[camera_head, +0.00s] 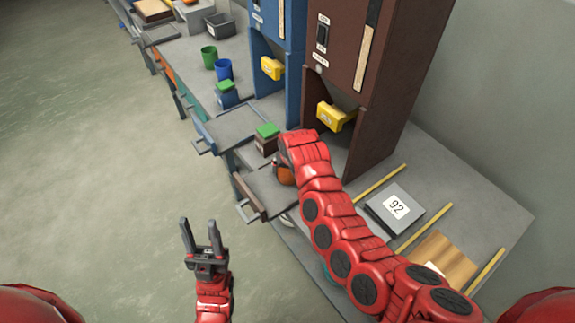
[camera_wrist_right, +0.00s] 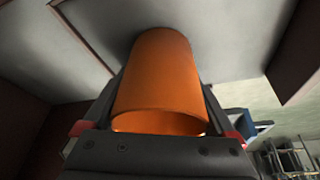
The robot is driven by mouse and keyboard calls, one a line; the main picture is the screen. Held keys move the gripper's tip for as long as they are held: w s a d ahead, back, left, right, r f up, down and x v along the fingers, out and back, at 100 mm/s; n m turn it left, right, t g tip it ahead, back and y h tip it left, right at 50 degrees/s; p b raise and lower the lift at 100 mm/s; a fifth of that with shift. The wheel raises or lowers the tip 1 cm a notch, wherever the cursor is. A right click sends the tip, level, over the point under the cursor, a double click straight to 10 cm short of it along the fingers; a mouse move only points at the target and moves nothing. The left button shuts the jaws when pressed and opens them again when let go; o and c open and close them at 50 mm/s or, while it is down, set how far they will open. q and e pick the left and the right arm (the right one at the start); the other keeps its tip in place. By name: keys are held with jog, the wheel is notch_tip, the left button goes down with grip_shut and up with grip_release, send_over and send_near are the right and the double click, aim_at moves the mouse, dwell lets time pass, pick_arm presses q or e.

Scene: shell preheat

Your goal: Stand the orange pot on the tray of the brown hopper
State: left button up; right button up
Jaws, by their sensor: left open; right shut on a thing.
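The orange pot (camera_head: 286,175) is mostly hidden behind my right arm in the head view, over the grey tray (camera_head: 270,187) of the brown hopper (camera_head: 366,65). In the right wrist view the pot (camera_wrist_right: 158,80) fills the middle, between the fingers of my right gripper (camera_wrist_right: 163,88), which is shut on it. Its open rim faces the camera and its far end is against or just short of a grey surface. I cannot tell whether it touches the tray. My left gripper (camera_head: 203,236) is open and empty, over the floor at the front left.
A brown box with a green top (camera_head: 266,138) stands behind the tray. The blue hopper (camera_head: 275,50) and its tray (camera_head: 235,126) are to the left. The floor at left is clear.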

jog(key=shift+f, duration=0.15)
jog(key=o, duration=1.2)
jog(key=shift+o, duration=0.2)
jog(key=shift+r, duration=0.3)
jog(key=b+v, duration=0.2)
jog(key=v, duration=0.9)
jog(key=shift+s+r, duration=0.3)
jog(key=shift+s, duration=0.05)
